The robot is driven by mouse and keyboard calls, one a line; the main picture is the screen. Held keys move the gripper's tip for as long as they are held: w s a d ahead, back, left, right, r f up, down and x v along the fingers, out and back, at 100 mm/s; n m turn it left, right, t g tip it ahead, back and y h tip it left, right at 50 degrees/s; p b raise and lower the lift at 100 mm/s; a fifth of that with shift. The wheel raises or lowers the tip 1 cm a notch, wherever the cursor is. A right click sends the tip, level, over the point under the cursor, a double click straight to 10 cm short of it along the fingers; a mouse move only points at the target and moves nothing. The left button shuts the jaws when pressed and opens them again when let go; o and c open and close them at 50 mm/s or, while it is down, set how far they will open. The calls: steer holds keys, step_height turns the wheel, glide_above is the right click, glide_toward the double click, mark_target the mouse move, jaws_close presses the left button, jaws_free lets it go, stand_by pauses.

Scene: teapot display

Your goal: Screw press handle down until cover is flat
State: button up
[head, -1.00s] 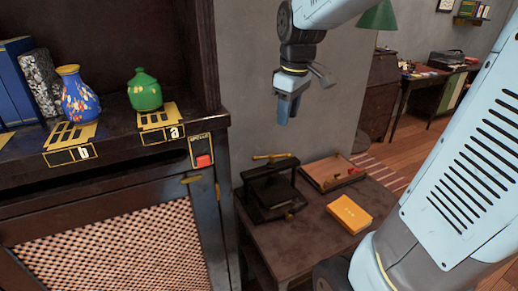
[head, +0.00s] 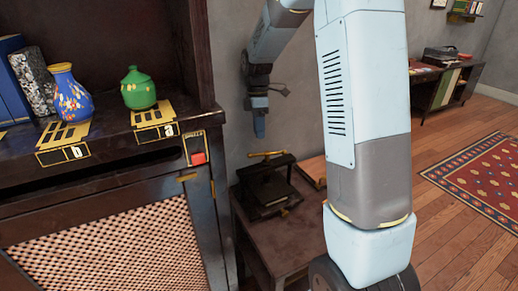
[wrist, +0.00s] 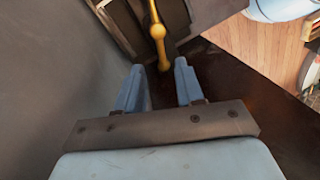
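The black press (head: 266,188) stands on the small dark table against the grey wall in the head view. Its brass handle (head: 267,154) lies across the top. My gripper (head: 260,128) hangs just above the handle in the head view, pointing down. In the wrist view the handle (wrist: 157,32) runs down toward the gap between the tips of my gripper (wrist: 158,68). The two fingers are apart with nothing between them. No contact with the handle can be made out. Part of the press (wrist: 128,22) shows beyond the fingers. Whether its cover is flat is hard to tell.
The cabinet with a blue vase (head: 70,92), a green lidded pot (head: 138,88) and a red button (head: 198,158) stands close left of the press. The grey wall is behind. A wooden tray (head: 312,170) is partly hidden by my arm.

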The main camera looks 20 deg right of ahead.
mark_target(267, 156)
steer(key=shift+s+f, duration=0.25)
steer(key=shift+f, duration=0.9)
steer(key=shift+s+f, duration=0.2)
steer(key=shift+f, duration=0.9)
steer(key=shift+s+f, duration=0.25)
steer(key=shift+f, duration=0.9)
steer(key=shift+c, duration=0.2)
jaws_close()
